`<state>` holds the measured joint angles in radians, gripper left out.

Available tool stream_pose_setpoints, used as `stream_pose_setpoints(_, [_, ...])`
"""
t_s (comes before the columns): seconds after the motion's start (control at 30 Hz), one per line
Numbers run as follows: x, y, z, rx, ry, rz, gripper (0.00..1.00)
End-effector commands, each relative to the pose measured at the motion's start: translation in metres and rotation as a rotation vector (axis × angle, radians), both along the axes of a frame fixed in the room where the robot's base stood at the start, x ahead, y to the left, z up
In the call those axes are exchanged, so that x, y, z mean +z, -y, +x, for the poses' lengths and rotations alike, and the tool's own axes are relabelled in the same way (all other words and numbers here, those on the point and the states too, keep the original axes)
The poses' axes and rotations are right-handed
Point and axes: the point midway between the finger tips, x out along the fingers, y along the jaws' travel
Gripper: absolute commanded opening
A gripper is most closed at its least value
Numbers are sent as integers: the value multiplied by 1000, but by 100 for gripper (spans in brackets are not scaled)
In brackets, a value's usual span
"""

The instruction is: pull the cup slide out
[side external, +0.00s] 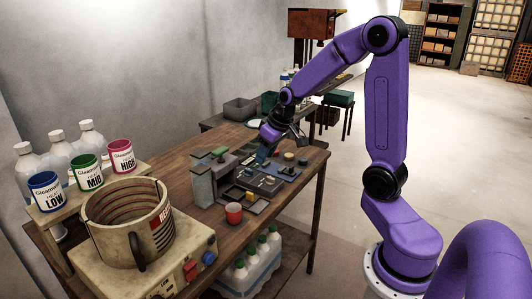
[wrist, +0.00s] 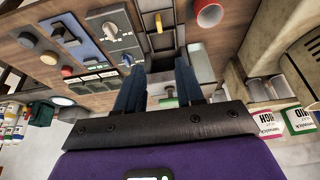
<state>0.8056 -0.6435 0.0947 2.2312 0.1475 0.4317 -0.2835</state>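A grey slide-like tray (side external: 258,206) with a small yellow piece (side external: 250,196) lies at the foot of the grey machine (side external: 203,188); I take it for the cup slide. The wrist view shows the yellow piece (wrist: 158,22) beyond my fingertips. My gripper (side external: 264,157) is above the control panel, right of the machine. Its blue fingers (wrist: 159,72) are wide apart with nothing held between them.
The panel (side external: 282,172) carries several knobs and buttons. A ring-shaped heater vat (side external: 130,225) and LOW, MID and HIGH cans (side external: 85,172) stand at the left. The wooden table (side external: 185,228) has bare room in front.

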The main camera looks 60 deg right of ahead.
Motion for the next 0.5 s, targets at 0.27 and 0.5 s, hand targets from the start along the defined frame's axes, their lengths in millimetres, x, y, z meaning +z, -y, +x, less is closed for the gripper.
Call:
stream_pose_setpoints(0.27, [-1, -2, 18, 9, -73, 7, 37])
stream_pose_setpoints(0.5, [-1, -2, 53, 13, -272, 10, 37])
